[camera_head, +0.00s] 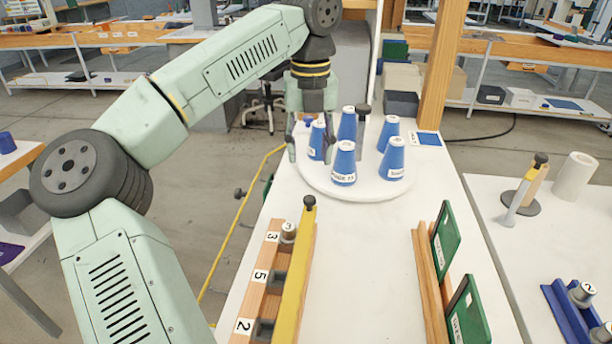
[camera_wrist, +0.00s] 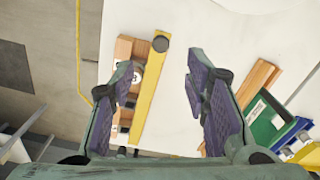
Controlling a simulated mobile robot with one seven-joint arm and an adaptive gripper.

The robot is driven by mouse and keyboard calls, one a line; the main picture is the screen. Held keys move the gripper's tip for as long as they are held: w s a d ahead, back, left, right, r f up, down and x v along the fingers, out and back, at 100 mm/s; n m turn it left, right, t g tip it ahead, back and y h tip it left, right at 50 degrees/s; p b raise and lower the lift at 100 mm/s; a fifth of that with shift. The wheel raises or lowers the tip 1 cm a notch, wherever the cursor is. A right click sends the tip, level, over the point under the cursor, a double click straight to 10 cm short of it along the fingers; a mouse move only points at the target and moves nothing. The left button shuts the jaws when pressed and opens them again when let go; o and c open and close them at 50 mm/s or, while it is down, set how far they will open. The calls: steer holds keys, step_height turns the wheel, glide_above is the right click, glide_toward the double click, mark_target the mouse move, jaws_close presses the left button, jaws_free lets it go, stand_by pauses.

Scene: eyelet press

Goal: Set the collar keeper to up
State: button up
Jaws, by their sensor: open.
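A long yellow bar with a black knob at its far end, which looks like the collar keeper (camera_head: 297,275), runs along the right side of a numbered wooden rack (camera_head: 254,300). It appears to lie along the rack; its exact tilt is hard to tell. A grey collar (camera_head: 288,232) sits in the rack's far slot, by the label 3. My gripper (camera_head: 311,148) is open and empty, pointing down near the left side of the round white plate. In the wrist view the open gripper (camera_wrist: 160,68) frames the yellow bar (camera_wrist: 150,90) below, apart from it.
Several blue cones (camera_head: 343,165) stand on the round white plate (camera_head: 405,186) close to my gripper. A wooden rack with green panels (camera_head: 446,235) stands to the right. The white tabletop (camera_head: 365,270) between the two racks is clear. A wooden post (camera_head: 440,65) rises behind.

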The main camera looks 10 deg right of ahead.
mark_target(309, 198)
step_height(309, 198, down, 10)
steer(key=shift+s+f+p, duration=0.1)
steer(key=shift+f+p, duration=0.05)
steer(key=shift+p, duration=1)
steer(key=shift+c, duration=0.4)
jaws_close()
